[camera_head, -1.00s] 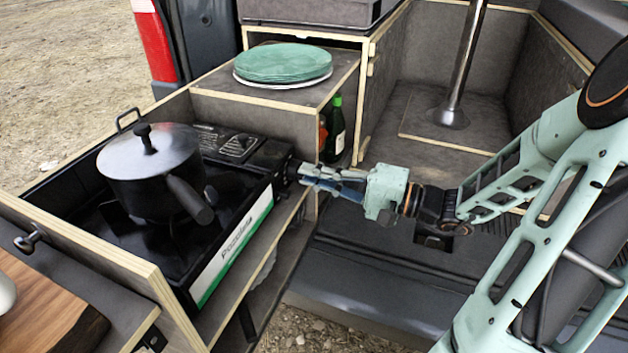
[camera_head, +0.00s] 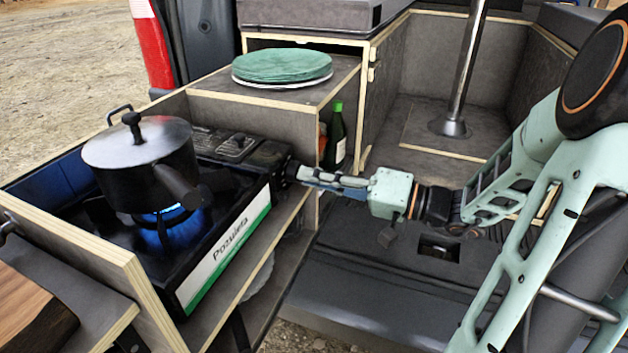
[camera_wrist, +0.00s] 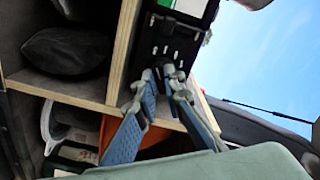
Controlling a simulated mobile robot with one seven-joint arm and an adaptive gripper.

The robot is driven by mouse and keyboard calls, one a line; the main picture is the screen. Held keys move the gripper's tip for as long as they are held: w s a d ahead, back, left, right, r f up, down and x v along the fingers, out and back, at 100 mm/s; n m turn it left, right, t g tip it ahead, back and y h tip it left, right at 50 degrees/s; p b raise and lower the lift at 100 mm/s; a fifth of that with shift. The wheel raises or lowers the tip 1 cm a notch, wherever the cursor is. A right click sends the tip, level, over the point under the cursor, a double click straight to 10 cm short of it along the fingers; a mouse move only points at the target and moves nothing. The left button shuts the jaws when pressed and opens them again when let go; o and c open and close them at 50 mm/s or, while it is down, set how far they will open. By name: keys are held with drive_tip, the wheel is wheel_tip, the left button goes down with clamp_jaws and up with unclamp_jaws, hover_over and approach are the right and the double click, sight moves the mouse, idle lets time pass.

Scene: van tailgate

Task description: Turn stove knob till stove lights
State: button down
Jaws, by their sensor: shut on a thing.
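The black camping stove (camera_head: 225,245) sits in the wooden pull-out box at the left, and its front also shows in the wrist view (camera_wrist: 172,45). A blue flame (camera_head: 168,228) burns under the black lidded pot (camera_head: 140,165) on the stove. My gripper (camera_head: 298,172) reaches the stove's right end and is shut on the stove knob (camera_head: 290,170). In the wrist view my gripper's fingers (camera_wrist: 168,82) close in at the stove's front panel. The knob is mostly hidden between the fingertips.
Green plates (camera_head: 283,65) lie on the cabinet behind the stove. A green bottle (camera_head: 335,135) stands in the compartment below. A metal table post (camera_head: 462,75) stands at the back right. A wooden box edge (camera_head: 95,250) borders the stove at the front left.

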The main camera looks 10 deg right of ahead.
idle(0.3)
drive_tip(key=c, duration=2)
unclamp_jaws()
drive_tip(key=v, duration=1.2)
